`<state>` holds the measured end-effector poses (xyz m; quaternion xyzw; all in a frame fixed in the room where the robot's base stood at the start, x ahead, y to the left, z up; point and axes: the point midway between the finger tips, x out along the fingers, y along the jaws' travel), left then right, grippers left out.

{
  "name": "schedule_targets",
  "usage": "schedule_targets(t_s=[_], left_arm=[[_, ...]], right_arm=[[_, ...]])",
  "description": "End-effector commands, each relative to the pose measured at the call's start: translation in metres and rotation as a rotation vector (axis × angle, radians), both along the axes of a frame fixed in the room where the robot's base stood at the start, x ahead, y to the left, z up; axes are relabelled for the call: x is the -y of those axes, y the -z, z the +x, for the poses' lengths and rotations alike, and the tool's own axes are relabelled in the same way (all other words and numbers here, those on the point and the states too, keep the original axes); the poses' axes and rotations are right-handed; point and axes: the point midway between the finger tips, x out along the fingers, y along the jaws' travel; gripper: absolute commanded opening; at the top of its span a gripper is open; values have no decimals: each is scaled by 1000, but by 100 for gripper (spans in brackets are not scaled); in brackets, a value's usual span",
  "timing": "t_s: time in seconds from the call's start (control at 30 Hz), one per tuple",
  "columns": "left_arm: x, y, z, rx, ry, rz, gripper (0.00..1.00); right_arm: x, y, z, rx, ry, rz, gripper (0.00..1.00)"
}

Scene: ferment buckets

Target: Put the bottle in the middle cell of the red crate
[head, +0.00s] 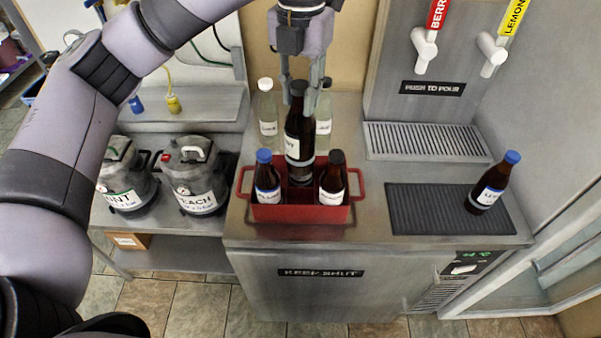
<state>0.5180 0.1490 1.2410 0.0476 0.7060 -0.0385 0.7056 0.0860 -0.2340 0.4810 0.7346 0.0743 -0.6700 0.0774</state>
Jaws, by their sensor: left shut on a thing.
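My left gripper (299,88) reaches down from the top and is shut on the neck of a dark brown bottle (294,125) with a white label. The bottle is upright over the middle of the red crate (298,213), between two other brown bottles. One, blue-capped (267,178), stands in the crate's left part; the other, dark-capped (332,180), stands in its right part. My right gripper is not in view.
Another blue-capped brown bottle (490,187) stands on the dark mat (430,208) at right. Taps (424,50) and a drip tray (425,140) lie behind. Kegs (195,178) stand left.

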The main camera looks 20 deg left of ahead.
Motion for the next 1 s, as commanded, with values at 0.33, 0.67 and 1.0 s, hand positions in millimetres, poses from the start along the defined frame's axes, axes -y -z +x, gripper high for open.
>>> schedule_targets(t_s=[0.33,0.67,1.0], left_arm=[[0,85,-1,-2,-3,-1,0],[0,123,0,1,-3,-1,0],[0,161,0,2,-3,-1,0]], right_arm=[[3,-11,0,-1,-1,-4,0],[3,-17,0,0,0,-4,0],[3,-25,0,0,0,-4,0]])
